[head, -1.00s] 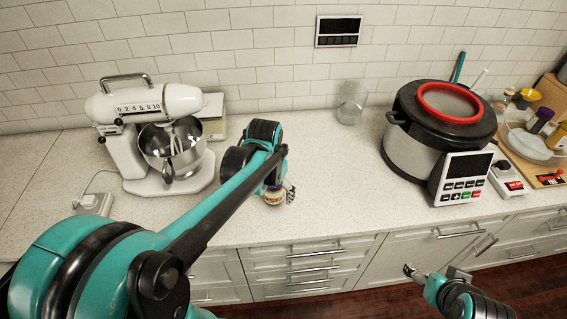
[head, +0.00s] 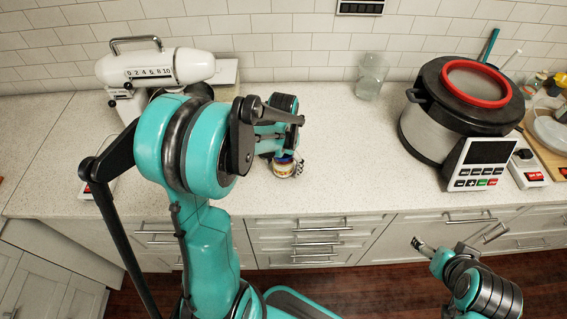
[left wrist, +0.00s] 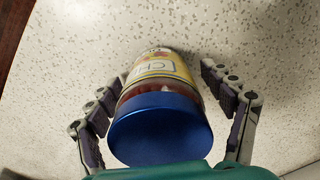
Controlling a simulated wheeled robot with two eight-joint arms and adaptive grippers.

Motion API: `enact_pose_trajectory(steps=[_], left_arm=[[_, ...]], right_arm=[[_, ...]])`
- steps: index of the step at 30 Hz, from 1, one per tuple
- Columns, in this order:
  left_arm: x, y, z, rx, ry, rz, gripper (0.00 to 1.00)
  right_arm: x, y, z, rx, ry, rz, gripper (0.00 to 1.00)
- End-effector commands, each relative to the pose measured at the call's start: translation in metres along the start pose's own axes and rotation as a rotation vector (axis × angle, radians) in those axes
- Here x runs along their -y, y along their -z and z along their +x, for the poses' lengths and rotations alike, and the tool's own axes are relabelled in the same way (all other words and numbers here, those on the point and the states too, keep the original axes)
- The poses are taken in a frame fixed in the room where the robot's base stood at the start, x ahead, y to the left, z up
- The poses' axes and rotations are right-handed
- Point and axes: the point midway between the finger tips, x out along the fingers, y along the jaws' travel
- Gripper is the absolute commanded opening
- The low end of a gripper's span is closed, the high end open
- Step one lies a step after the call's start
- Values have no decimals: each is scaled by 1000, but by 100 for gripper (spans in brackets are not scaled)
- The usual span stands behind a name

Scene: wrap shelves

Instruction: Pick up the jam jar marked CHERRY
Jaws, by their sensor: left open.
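The jam jar (head: 283,169) stands on the pale speckled counter near its front edge, with a blue lid and a yellowish label. In the left wrist view the jar (left wrist: 160,72) shows its blue lid nearest and a label with the letters "CH" and more that I cannot read. My left gripper (left wrist: 162,85) is open, with one finger on each side of the jar and visible gaps between. In the head view my left gripper (head: 291,163) is partly hidden by its own arm. My right gripper (head: 420,246) is in front of the cabinets, low and away from the jar; its opening is unclear.
A glass (head: 371,76) stands at the back. A large cooker (head: 430,132) with a red ring and a keypad box (head: 480,163) are to the right. The counter around the jar is clear.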

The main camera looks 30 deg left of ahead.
Motion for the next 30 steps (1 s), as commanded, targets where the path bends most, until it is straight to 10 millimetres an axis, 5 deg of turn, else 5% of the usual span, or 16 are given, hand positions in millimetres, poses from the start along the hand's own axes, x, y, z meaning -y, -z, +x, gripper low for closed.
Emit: enact_pose_trajectory(steps=[6, 15, 23, 30], left_arm=[[0, 0, 0, 0, 0, 0, 82], [0, 0, 0, 0, 0, 0, 6], [0, 0, -2, 0, 0, 0, 6], [0, 0, -23, 0, 0, 0, 6]], right_arm=[[0, 0, 0, 0, 0, 0, 80], [0, 0, 0, 0, 0, 0, 80], [0, 1, -1, 0, 0, 0, 80], [0, 6, -8, 0, 0, 0, 80]])
